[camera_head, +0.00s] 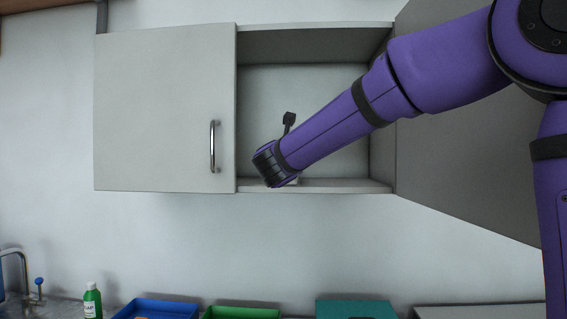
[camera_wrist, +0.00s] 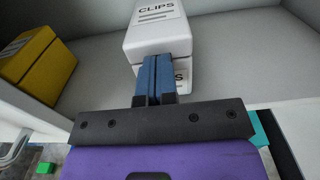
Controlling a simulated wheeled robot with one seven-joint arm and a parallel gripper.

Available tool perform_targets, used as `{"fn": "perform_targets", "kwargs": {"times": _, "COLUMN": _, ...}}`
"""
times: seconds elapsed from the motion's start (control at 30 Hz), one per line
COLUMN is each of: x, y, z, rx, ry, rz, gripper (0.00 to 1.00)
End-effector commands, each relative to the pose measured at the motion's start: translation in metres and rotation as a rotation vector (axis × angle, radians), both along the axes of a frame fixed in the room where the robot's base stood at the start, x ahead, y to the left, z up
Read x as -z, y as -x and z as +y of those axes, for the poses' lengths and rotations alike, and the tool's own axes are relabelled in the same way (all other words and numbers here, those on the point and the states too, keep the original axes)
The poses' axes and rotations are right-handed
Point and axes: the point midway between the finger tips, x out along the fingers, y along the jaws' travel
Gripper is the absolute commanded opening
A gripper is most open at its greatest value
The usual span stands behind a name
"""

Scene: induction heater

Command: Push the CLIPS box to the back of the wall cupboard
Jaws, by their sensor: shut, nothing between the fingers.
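The CLIPS box (camera_wrist: 150,38) is white with a printed label and stands on the shelf of the wall cupboard (camera_wrist: 245,62). In the wrist view my gripper (camera_wrist: 153,60) has its blue fingers shut together, empty, in front of the near side of the box. The fingertips overlap the box's face; I cannot tell whether they touch it. In the head view my arm reaches into the open right half of the cupboard (camera_head: 345,187). There my wrist hides the fingers and nearly all of the box.
A yellow box (camera_wrist: 38,62) stands on the shelf to the left. The cupboard's left door (camera_head: 165,110) is closed and its right door (camera_head: 455,170) is swung open beside my arm. Blue (camera_head: 160,309), green (camera_head: 240,313) and teal (camera_head: 355,308) bins sit below.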

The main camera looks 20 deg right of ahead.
Motion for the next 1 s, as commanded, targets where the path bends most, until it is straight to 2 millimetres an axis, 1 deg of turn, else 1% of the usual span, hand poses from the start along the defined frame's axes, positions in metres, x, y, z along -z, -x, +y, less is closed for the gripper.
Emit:
{"fn": "perform_targets", "kwargs": {"times": 0.27, "x": 0.000, "y": -0.001, "z": 0.000, "rx": 0.001, "ry": 0.000, "rz": 0.000, "gripper": 0.00}}
{"fn": "perform_targets", "kwargs": {"times": 0.33, "x": 0.000, "y": -0.005, "z": -0.002, "rx": 0.001, "ry": 0.000, "rz": 0.000, "gripper": 0.00}}
{"fn": "perform_targets", "kwargs": {"times": 0.47, "x": 0.001, "y": -0.026, "z": -0.011, "rx": 0.004, "ry": 0.001, "rz": 0.001, "gripper": 0.00}}
{"fn": "perform_targets", "kwargs": {"times": 0.6, "x": 0.001, "y": -0.056, "z": -0.024, "rx": 0.004, "ry": 0.000, "rz": 0.001, "gripper": 0.00}}
{"fn": "perform_targets", "kwargs": {"times": 0.7, "x": 0.001, "y": -0.074, "z": -0.031, "rx": 0.003, "ry": -0.001, "rz": 0.001, "gripper": 0.00}}
{"fn": "perform_targets", "kwargs": {"times": 0.83, "x": 0.000, "y": -0.088, "z": -0.036, "rx": 0.002, "ry": 0.000, "rz": 0.000, "gripper": 0.00}}
{"fn": "perform_targets", "kwargs": {"times": 1.0, "x": 0.000, "y": -0.092, "z": -0.038, "rx": 0.000, "ry": 0.000, "rz": 0.000, "gripper": 0.00}}
